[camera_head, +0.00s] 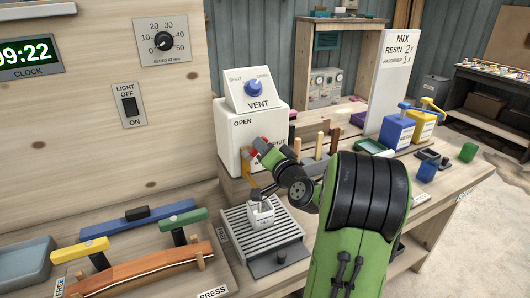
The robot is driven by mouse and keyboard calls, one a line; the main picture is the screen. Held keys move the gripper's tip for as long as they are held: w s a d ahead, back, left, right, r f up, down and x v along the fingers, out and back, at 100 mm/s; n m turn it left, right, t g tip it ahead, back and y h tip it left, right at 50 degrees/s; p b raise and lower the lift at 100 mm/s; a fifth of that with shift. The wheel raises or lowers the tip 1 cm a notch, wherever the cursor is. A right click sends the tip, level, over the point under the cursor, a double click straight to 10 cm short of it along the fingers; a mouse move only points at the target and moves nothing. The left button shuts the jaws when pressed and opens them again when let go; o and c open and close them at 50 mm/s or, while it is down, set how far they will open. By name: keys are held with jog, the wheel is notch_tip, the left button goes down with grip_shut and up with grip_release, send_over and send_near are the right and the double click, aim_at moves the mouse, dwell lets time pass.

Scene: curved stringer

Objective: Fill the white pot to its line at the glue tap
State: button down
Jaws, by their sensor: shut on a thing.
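The white pot (261,214) stands upright on the slatted grey drip tray (236,236). It is below the yellow spout (258,190) of the white glue tap box (234,125). My gripper (261,147) is at the box front, shut on the red tap handle (255,143). The gripper hides much of the handle and part of the labels. The pot's inside is too small to tell its glue level, and I cannot make out a stream.
Clamps with green (184,219) and yellow (93,247) handles lie at the left, beside a curved wooden strip (155,268). Blue (396,130) and yellow (424,125) dispensers stand at the right. My arm covers the bench's middle front.

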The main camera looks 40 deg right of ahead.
dwell(0.3)
jog(key=c, duration=0.9)
grip_release()
